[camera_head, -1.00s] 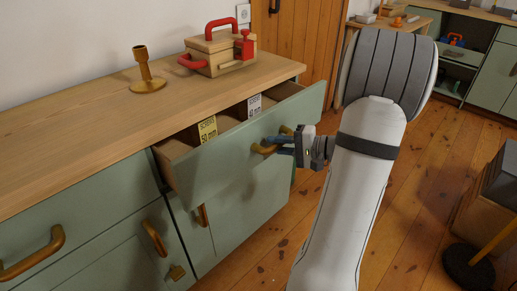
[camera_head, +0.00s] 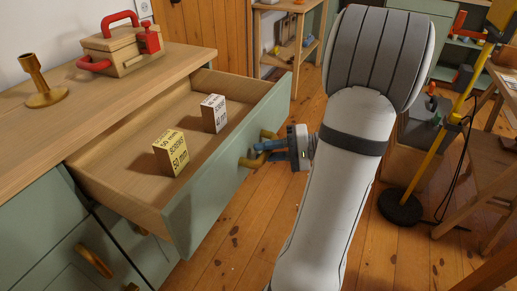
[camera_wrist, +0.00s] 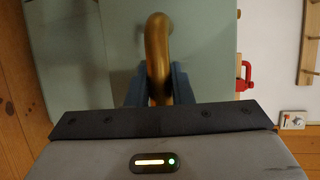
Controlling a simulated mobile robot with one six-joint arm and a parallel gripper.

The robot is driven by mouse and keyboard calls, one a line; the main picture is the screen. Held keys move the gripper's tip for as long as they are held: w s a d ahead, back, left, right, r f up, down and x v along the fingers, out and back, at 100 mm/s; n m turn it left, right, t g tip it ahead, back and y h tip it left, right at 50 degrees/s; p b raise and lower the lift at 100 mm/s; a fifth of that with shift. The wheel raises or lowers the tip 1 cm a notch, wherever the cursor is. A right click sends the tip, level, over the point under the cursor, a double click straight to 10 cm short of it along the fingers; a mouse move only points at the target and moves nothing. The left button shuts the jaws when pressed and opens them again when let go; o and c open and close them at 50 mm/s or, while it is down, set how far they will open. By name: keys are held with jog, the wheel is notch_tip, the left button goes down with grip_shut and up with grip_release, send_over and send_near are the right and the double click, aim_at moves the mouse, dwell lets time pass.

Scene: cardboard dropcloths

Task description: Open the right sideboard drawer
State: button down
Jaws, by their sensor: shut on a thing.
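The right sideboard drawer (camera_head: 226,160) is pulled well out, with its green front facing right and its inside visible. Its brass handle (camera_head: 252,160) is on the front. My gripper (camera_head: 270,150) is shut on that handle, and in the wrist view the curved brass bar (camera_wrist: 158,50) lies between the dark fingers (camera_wrist: 157,85). A yellow box (camera_head: 170,153) and a white box (camera_head: 213,114) stand apart inside the drawer. The sideboard top (camera_head: 110,105) is wood.
A brass candlestick (camera_head: 43,85) and a wooden toolbox with red handles (camera_head: 120,50) stand on the sideboard. A yellow stand (camera_head: 440,150) with a black round base is at the right. Wooden floor lies open before the drawer.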

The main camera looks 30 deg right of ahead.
jog(key=shift+w+r, duration=0.1)
jog(key=shift+w, duration=0.1)
jog(key=c, duration=1.7)
grip_release()
jog(key=o, duration=0.4)
jog(key=p+v, duration=0.2)
jog(key=v, duration=0.5)
jog(key=shift+s+d, duration=0.2)
jog(key=shift+d, duration=0.1)
jog(key=shift+s, duration=0.1)
